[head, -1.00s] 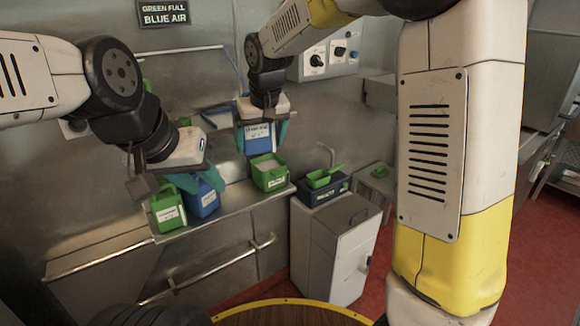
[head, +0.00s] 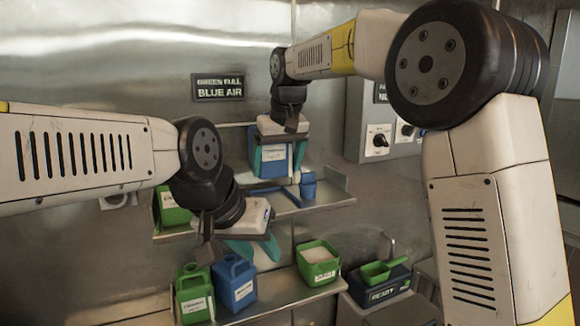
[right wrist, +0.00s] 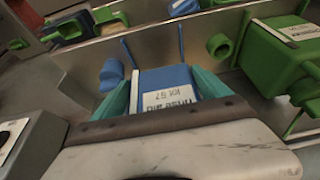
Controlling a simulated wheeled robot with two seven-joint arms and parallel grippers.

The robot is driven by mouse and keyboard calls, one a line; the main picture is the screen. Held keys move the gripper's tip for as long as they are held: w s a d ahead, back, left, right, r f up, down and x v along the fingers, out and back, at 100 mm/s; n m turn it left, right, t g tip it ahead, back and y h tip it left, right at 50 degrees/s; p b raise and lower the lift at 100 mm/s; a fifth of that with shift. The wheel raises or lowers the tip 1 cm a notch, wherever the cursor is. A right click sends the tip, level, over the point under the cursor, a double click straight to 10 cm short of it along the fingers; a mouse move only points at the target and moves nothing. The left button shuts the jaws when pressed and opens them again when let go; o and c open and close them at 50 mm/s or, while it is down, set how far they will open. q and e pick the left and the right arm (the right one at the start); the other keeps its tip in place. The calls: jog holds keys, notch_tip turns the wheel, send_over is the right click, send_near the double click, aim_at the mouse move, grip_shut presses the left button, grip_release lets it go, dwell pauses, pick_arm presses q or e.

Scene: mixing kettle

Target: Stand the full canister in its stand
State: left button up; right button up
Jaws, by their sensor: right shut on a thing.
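My right gripper (head: 276,158) is shut on a blue canister (head: 271,161) with a white label, at the upper shelf (head: 322,203). Thin blue bars (head: 272,188) show below and beside it; I cannot tell whether it rests on them. In the right wrist view the blue canister (right wrist: 165,77) sits between the teal fingers, between two thin blue posts (right wrist: 181,42). My left gripper (head: 254,250) appears open, above and behind another blue canister (head: 236,285) on the lower shelf. A green canister (head: 194,297) stands beside that one. Another green canister (head: 173,208) is on the upper shelf, partly hidden.
A sign (head: 218,87) reads "GREEN FULL BLUE AIR". A small blue cup-like part (head: 308,186) is right of the held canister. A control panel (head: 378,140) is on the wall.

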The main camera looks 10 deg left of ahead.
aim_at(279, 174)
jog(key=shift+w, duration=0.4)
jog(key=shift+f, duration=2.7)
jog(key=shift+r, duration=0.15)
jog(key=shift+s+f, duration=0.1)
jog(key=shift+f, duration=0.2)
jog(key=shift+f, duration=0.5)
jog(key=shift+f, duration=0.35)
jog(key=shift+f, duration=0.55)
